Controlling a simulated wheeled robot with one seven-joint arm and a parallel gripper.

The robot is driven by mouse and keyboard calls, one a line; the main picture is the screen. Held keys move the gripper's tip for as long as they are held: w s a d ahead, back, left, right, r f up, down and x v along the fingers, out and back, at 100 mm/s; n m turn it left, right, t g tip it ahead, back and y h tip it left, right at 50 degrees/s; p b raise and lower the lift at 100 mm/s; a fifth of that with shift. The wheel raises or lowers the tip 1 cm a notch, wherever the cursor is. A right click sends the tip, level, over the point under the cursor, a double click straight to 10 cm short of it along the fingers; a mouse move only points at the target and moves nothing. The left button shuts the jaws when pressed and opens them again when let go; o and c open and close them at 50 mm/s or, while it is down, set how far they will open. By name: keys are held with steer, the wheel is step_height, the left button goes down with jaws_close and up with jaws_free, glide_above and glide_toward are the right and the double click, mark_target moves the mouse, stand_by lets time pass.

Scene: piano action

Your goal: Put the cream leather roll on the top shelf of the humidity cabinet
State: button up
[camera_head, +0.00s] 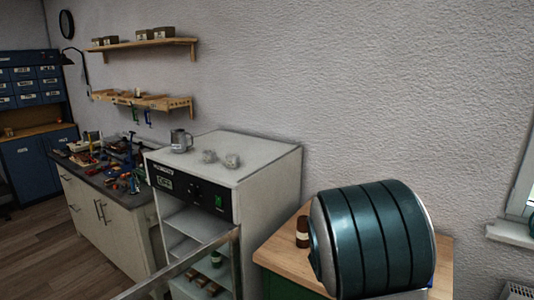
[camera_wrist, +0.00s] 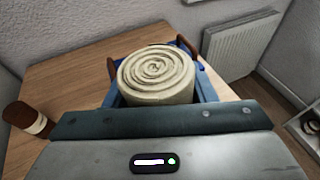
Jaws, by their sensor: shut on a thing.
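The cream leather roll (camera_wrist: 156,78) shows its spiral end in the wrist view, above the wooden worktop. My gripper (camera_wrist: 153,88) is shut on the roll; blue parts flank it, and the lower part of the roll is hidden. The roll and gripper are hidden in the head view behind my large teal arm link. The humidity cabinet (camera_head: 255,180) is pale, left of my arm in the head view, with its door (camera_head: 185,265) open. Its top shelf (camera_head: 195,222) shows below the black control panel, and the visible part is bare.
Small dark jars (camera_head: 216,258) stand lower inside the cabinet. A metal mug (camera_head: 181,140) and two pale lumps sit on its top. A brown bottle (camera_head: 302,232) stands on the wooden worktop (camera_head: 270,252). A cluttered bench (camera_head: 75,160) lies left.

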steer(key=s+a+f+n+t, duration=0.1)
steer(key=a+f, duration=1.3)
steer(key=f, duration=0.5)
step_height(320, 180, up, 11)
steer(key=w+n+t+y, duration=0.2)
steer(key=n+t+y, duration=0.2)
steer(key=n+y, duration=0.2)
steer(key=shift+a+n+t+y, duration=0.3)
steer(key=shift+n+t+y, duration=0.1)
steer(key=shift+y, duration=0.6)
steer(key=shift+d, duration=0.1)
